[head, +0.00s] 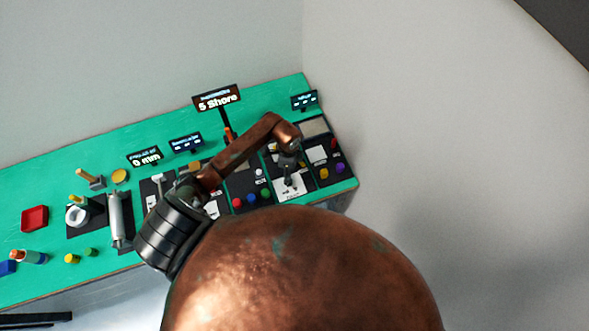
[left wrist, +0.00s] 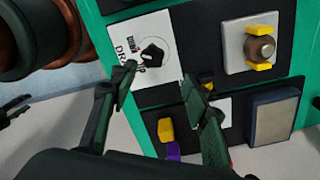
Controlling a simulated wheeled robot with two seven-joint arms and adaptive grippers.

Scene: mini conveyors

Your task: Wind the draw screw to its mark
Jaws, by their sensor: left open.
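In the left wrist view a white plate (left wrist: 184,62) has print beginning "DRA" and a thin ring. A black knob (left wrist: 153,55), which looks like the draw screw, stands on it. In the head view my left gripper (head: 290,168) hangs over the white plate (head: 291,190), hiding the knob. The mark cannot be made out.
A grey block (left wrist: 238,42) with a brown knob and yellow pieces sits right of the plate. Yellow and purple buttons (left wrist: 166,130) lie below. Signs read "5 Shore" (head: 217,99) and "0 mm" (head: 146,159).

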